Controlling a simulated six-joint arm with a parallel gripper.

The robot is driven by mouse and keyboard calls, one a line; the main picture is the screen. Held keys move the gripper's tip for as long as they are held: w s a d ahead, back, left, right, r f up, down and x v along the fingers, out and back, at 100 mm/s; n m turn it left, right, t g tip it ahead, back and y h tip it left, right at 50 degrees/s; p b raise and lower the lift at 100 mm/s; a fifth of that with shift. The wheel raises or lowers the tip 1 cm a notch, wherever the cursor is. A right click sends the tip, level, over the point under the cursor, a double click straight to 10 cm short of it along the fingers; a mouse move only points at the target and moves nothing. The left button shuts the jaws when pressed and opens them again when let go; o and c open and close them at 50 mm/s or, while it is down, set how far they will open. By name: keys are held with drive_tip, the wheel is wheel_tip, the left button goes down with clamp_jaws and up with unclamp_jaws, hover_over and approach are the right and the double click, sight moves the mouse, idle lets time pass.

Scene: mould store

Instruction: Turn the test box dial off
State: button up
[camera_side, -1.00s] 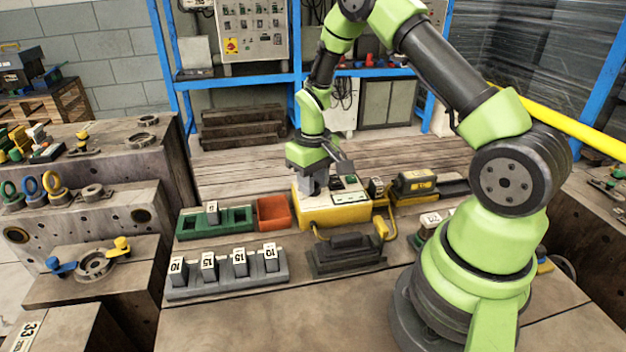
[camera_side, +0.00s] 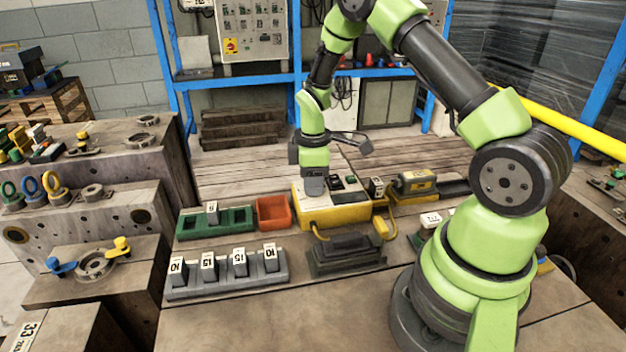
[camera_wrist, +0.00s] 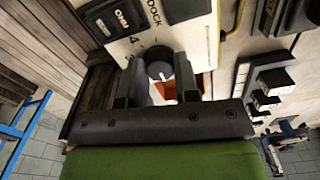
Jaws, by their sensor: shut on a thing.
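The yellow test box (camera_side: 340,215) with a pale top panel stands on the bench at the middle of the side view. My gripper (camera_side: 314,195) points straight down onto the left part of its top and hides the dial there. In the wrist view the black dial (camera_wrist: 158,63) sits on the pale panel (camera_wrist: 150,40) between the two fingers of my gripper (camera_wrist: 158,78), which are shut on it. A short white mark shows on the dial's near side. Printed marks beside the dial are too small to read surely.
An orange bin (camera_side: 273,212) and a green rack (camera_side: 230,222) stand left of the box. A grey rack (camera_side: 225,280) with several numbered blocks is in front. A dark cradle (camera_side: 347,258) lies before the box; a yellow-and-black device (camera_side: 414,183) is behind right.

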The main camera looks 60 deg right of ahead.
drive_tip(key=shift+w+n, duration=0.1)
drive_tip(key=shift+n, duration=0.8)
drive_tip(key=o, duration=0.9)
drive_tip(key=shift+o, duration=0.2)
wheel_tip(320, 180, up, 10)
drive_tip(key=shift+r, duration=0.1)
